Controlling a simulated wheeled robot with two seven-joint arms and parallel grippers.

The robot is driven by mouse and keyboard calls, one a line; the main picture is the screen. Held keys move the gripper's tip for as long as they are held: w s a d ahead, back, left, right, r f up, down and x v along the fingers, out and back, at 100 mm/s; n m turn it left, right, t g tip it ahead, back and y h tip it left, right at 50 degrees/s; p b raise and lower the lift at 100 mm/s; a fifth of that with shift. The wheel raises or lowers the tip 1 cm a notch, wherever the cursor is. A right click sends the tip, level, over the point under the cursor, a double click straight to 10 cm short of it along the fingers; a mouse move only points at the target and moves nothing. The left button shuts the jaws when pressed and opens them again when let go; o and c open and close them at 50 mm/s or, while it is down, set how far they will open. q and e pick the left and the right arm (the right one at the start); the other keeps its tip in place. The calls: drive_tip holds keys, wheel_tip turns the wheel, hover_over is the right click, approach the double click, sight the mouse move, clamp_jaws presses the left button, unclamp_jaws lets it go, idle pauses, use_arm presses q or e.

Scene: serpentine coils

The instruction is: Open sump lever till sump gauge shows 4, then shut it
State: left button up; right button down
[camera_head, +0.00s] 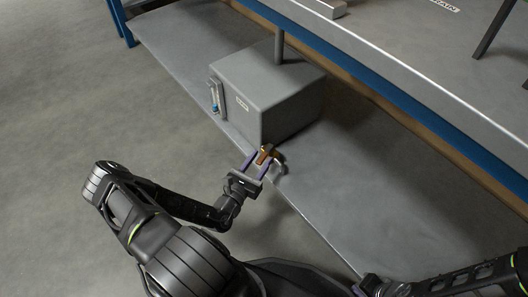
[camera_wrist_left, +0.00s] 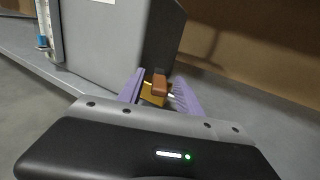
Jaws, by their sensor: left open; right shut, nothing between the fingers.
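The grey sump box (camera_head: 262,88) stands on the lower shelf, with a pipe rising from its top. Its gauge (camera_head: 214,97) is a narrow upright tube on the left face with blue in it; the reading is too small to tell. The gauge is partly cut off in the left wrist view (camera_wrist_left: 44,28). The lever (camera_head: 264,153), orange-brown over a yellowish part, is at the box's lower front corner. My left gripper (camera_head: 260,162) is open, its purple fingers on either side of the lever (camera_wrist_left: 159,86). My right gripper (camera_head: 370,287) is at the bottom edge, mostly hidden.
The lower shelf (camera_head: 370,205) is bare to the right of the box. The bench top (camera_head: 400,60) with its blue edge overhangs behind it, with a DRAIN label (camera_head: 445,5). Open floor (camera_head: 60,110) lies to the left.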

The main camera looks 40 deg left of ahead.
use_arm(q)
drive_tip(key=shift+w+a, duration=0.1)
drive_tip(key=shift+w, duration=0.5)
clamp_jaws()
idle(1.1)
